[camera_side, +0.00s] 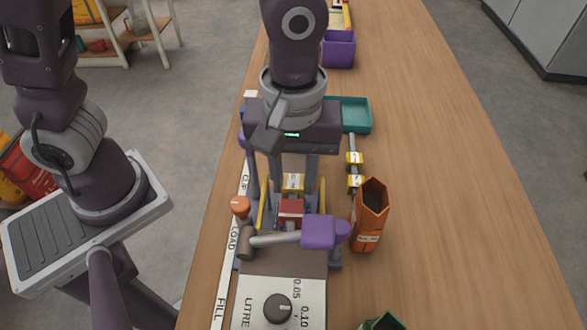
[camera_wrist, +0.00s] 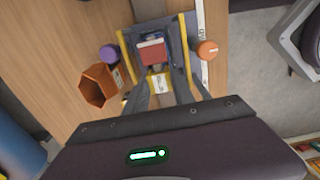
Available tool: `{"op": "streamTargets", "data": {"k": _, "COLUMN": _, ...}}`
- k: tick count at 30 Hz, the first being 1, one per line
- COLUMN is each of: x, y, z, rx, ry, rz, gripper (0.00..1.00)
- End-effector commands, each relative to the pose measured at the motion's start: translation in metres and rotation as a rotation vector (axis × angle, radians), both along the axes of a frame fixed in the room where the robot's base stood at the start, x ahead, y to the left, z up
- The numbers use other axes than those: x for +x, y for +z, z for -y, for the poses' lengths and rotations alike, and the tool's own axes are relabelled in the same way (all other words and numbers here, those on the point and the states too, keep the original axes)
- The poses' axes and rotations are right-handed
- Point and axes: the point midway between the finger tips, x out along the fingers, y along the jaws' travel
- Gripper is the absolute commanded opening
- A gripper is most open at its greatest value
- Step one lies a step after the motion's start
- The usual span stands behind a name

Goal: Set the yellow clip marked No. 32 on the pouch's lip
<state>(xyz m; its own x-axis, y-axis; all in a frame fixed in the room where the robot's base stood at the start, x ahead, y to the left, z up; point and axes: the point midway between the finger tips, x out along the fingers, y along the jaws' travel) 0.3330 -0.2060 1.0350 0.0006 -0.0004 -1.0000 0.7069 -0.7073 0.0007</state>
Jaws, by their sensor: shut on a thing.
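A yellow clip (camera_side: 293,183) with a pale label is held between the fingers of my gripper (camera_side: 292,188); its number is too small to read. The clip also shows in the wrist view (camera_wrist: 160,82) between the fingertips. A red pouch (camera_side: 291,211) sits in the filler between two yellow bars, just in front of the clip in the side view. The red pouch also shows in the wrist view (camera_wrist: 152,54), close beyond the clip. I cannot tell whether the clip touches its lip.
An open orange pouch (camera_side: 369,215) stands right of the filler. More yellow clips (camera_side: 354,158) sit on a rod behind it. A purple-ended lever (camera_side: 318,232) and an orange knob (camera_side: 240,206) stand near the red pouch. A teal tray (camera_side: 355,114) is farther back. The table's right side is clear.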

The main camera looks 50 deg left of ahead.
Motion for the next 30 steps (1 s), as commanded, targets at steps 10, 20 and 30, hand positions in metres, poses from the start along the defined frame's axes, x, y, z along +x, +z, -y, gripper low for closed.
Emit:
{"op": "streamTargets", "data": {"k": 10, "x": 0.0, "y": -0.003, "z": 0.0, "rx": 0.001, "ry": 0.0, "rz": -0.001, "gripper": 0.0}}
{"op": "streamTargets", "data": {"k": 20, "x": 0.0, "y": -0.003, "z": 0.0, "rx": 0.0, "ry": 0.0, "rz": 0.0, "gripper": 0.55}}
{"op": "streamTargets", "data": {"k": 30, "x": 0.001, "y": 0.035, "z": 0.001, "rx": -0.005, "ry": 0.0, "rz": 0.005, "gripper": 0.55}}
